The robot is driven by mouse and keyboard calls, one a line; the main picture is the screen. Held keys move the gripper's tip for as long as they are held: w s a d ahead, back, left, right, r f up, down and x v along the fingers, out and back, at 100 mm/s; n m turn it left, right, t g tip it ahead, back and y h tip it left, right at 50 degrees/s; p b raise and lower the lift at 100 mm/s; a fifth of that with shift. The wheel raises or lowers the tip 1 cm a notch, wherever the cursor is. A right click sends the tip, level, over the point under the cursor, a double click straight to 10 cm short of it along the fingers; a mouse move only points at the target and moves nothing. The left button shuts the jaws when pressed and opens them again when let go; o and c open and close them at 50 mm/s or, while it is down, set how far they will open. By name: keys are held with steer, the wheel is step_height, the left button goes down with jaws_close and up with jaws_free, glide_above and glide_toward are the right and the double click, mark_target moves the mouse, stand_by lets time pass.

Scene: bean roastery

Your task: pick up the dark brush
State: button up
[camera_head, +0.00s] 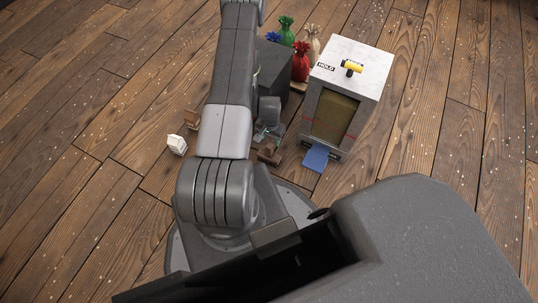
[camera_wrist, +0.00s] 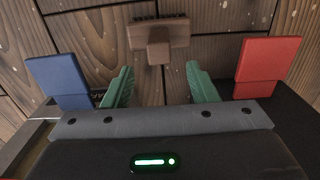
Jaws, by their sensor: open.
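A brown brush-like piece (camera_wrist: 158,40) lies on the plank floor in the wrist view, at the top middle, with a wide head and a short block handle toward me. My gripper (camera_wrist: 160,85) is open and empty; its two green fingers stand either side of the handle's line, and the piece lies beyond their tips, apart from them. In the head view, a dark brown piece (camera_head: 268,154) lies beside my wrist, and a lighter brown piece (camera_head: 192,118) lies left of my arm. I cannot tell for sure which one the wrist view shows. My arm hides part of the floor.
A small white block (camera_head: 177,144) lies to the left. A white-topped machine (camera_head: 352,62) with a yellow handle and a blue flap (camera_head: 315,159) stands to the right. A dark box (camera_head: 272,68) and several coloured sacks (camera_head: 301,63) stand behind. The floor further left is clear.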

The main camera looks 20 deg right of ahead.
mark_target(269, 146)
steer(key=shift+s+a+f+b, duration=0.15)
steer(key=shift+f+b, duration=0.4)
steer(key=shift+f, duration=1)
steer(key=shift+s+a+f+b, duration=0.15)
steer(key=shift+f+b, duration=0.4)
steer(key=shift+f, duration=1)
steer(key=shift+c, duration=0.4)
jaws_close()
